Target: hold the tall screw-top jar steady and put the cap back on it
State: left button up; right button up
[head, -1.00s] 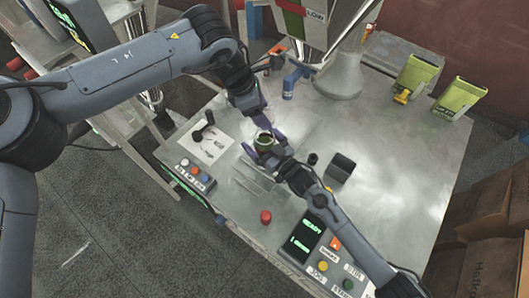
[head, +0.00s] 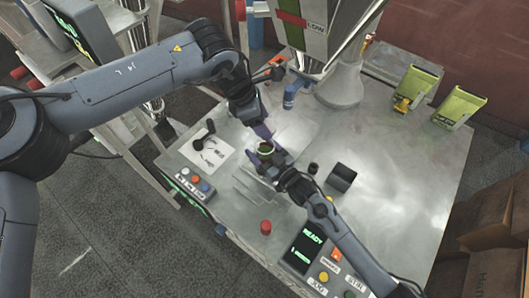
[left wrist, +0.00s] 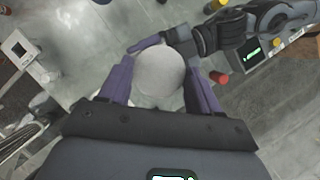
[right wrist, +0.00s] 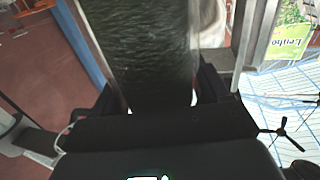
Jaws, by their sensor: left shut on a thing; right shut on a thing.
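The tall jar (right wrist: 152,50) fills the middle of the right wrist view as a wide, dark, speckled column between the fingers. My right gripper (head: 277,159) is shut on it from the lower right in the head view. My left gripper (head: 262,140), with purple fingers, comes down over the jar's top. In the left wrist view its fingers stand on both sides of a pale round top, which I take as the cap (left wrist: 160,72). The head view shows a small round green-edged top there. The seam between cap and jar is hidden, so I cannot tell how they are seated.
A red knob (head: 265,227) and a control box with a green display (head: 304,248) are at the table's front. A black open box (head: 341,177) and black cup (head: 313,168) stand right of the jar. A button box (head: 193,184) is left.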

pick_arm(q)
send_over(267, 144)
jog(key=a, duration=0.1)
jog(key=shift+w+a+f, duration=0.15)
jog(key=shift+f, duration=2.2)
jog(key=shift+f, duration=0.9)
jog(key=shift+f, duration=0.55)
pick_arm(e)
grip_shut()
pick_arm(q)
jog(key=m+g, duration=0.1)
jog(key=m, duration=0.1)
jog(key=m+g, duration=0.1)
jog(key=m, duration=0.2)
jog(key=shift+w+f, duration=0.15)
jog(key=shift+w, duration=0.05)
jog(key=m+g, duration=0.1)
jog(key=m, duration=0.2)
jog(key=shift+w+y, duration=0.1)
jog(key=shift+y, duration=0.3)
jog(key=shift+m+g, duration=0.4)
jog(key=shift+m, duration=0.8)
pick_arm(e)
jog(key=shift+r, duration=0.1)
